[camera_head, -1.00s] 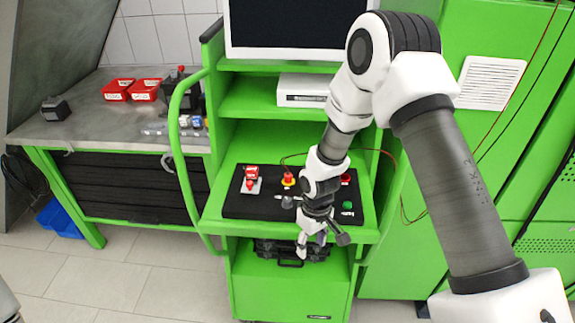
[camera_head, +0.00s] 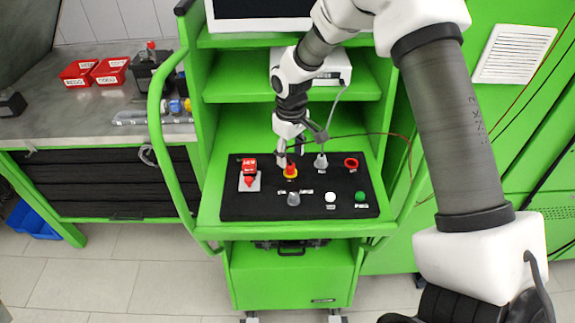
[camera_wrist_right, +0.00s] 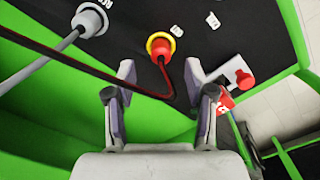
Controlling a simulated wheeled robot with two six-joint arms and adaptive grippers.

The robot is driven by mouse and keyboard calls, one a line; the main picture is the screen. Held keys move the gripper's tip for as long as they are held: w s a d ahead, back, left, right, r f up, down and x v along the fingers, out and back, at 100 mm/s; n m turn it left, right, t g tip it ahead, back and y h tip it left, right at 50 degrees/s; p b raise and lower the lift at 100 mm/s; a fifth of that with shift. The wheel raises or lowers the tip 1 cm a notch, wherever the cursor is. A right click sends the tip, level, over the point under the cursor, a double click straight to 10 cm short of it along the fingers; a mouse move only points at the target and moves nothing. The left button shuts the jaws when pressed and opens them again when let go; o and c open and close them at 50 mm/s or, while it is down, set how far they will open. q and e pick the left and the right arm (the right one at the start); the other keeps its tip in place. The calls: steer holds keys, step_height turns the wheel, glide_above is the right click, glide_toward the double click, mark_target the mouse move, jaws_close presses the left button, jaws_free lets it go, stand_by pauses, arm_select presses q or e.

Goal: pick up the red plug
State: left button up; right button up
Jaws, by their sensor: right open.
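The red plug (camera_head: 291,170) sits upright in a yellow ring on the black panel (camera_head: 240,206). In the right wrist view the red plug (camera_wrist_right: 161,48) has a dark red cable running from it toward my gripper. My right gripper (camera_head: 290,156) is open and empty just behind the plug. In the wrist view the right gripper's (camera_wrist_right: 160,70) fingertips point at the plug, one on either side of its line, with a gap around it. My left gripper is not in view.
A grey plug (camera_head: 321,162) with a grey cable stands to the right of the red plug. A grey and red switch (camera_head: 249,179) is to the left. A red ring (camera_head: 351,162), white button (camera_head: 330,197), green button (camera_head: 360,196) and grey knob (camera_head: 293,199) are on the panel. A shelf (camera_head: 290,88) is above.

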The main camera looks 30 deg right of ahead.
mark_target(290, 165)
step_height(290, 165, down, 4)
steer(key=shift+f+p, duration=0.15)
steer(key=shift+p, duration=0.75)
steer(key=shift+w+f, duration=0.25)
steer(key=shift+f, duration=0.1)
steer(key=shift+s+r, duration=0.2)
steer(key=shift+s, duration=0.15)
jaws_close()
steer(key=shift+w, duration=0.1)
steer(key=shift+r, duration=0.1)
